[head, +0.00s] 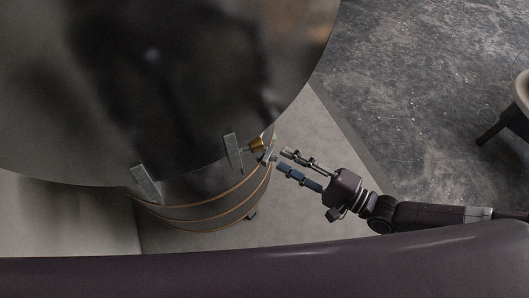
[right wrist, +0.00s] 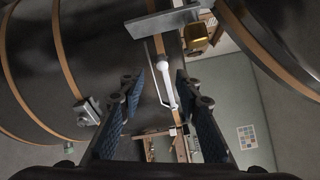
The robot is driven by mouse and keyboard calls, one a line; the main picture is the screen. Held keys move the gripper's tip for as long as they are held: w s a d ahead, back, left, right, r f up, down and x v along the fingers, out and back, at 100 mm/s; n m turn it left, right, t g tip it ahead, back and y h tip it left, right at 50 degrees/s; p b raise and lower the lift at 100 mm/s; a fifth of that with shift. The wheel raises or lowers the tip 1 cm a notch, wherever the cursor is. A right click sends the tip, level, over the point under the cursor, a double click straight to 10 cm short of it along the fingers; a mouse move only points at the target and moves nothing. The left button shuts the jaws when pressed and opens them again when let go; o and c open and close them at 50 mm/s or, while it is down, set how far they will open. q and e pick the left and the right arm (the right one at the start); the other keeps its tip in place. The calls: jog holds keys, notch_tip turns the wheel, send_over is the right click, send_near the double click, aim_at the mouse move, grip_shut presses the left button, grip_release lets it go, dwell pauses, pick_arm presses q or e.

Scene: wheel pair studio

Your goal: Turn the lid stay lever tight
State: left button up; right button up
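The lid stay lever (right wrist: 163,75) is a pale rod with a rounded end, seen between my fingers in the right wrist view. In the head view the lever (head: 268,155) is small, near the lid's edge. The large dark, glossy round lid (head: 190,90) fills the upper left. My right gripper (head: 283,159) is open and just right of the lever. In its wrist view, the gripper (right wrist: 155,80) has gaps on both sides of the lever. My left gripper is out of view.
A round drum with copper-coloured bands (head: 205,212) stands below the lid. Flat metal brackets (head: 233,153) stick out at the lid's edge. A stool (head: 508,115) stands at the far right. The grey floor between is clear.

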jog(key=x, duration=0.3)
jog(key=p+x, duration=0.1)
jog(key=x, duration=0.3)
jog(key=shift+w+a+r, duration=0.1)
jog(key=shift+a+r, duration=0.1)
jog(key=shift+a, duration=0.1)
grip_shut()
